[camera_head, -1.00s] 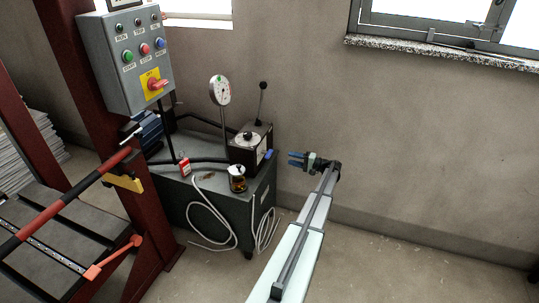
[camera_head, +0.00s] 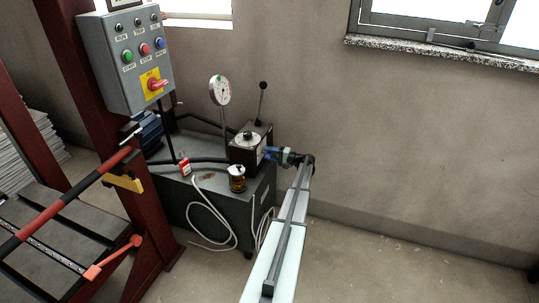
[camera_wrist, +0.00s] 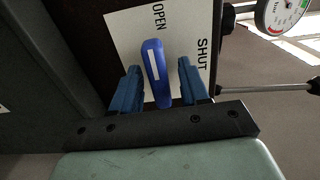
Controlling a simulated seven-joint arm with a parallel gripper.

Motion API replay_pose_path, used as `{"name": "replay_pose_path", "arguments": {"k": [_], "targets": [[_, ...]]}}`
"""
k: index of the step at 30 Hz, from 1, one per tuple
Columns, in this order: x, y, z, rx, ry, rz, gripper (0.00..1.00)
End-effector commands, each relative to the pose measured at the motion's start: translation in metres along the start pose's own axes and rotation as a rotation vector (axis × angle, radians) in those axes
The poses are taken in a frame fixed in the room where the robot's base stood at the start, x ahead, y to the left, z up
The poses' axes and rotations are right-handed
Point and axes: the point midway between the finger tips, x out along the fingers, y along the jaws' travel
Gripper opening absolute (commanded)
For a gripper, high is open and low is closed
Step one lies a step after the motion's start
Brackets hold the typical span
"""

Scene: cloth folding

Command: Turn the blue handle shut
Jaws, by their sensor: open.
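The blue handle (camera_wrist: 156,72) shows in the wrist view in front of a white label plate (camera_wrist: 187,25) printed OPEN and SHUT. It points up and slightly left in that view, nearer the word OPEN. My gripper (camera_wrist: 160,85) is open, with one blue finger on each side of the handle. A gap shows between each finger and the handle. In the head view my gripper (camera_head: 268,153) is at the right side of the dark valve box (camera_head: 243,152). There the fingers hide most of the handle.
A round gauge (camera_head: 219,90) on a stem and a black upright lever (camera_head: 262,100) stand by the box. A small amber jar (camera_head: 237,180) and a red padlock (camera_head: 184,167) are on the cabinet (camera_head: 207,210). The floor to the right is clear.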

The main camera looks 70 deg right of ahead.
Motion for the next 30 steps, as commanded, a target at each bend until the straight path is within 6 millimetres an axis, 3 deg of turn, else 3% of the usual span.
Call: {"name": "replay_pose_path", "arguments": {"k": [8, 22, 30], "targets": [[0.0012, 0.0, -0.0001, 0.0, 0.0, 0.0, 0.45], [0.0009, 0.0001, 0.0, 0.0, 0.0, 0.0, 0.01], [0.0009, 0.0001, -0.0001, 0.012, 0.0, 0.0, 0.0]]}}
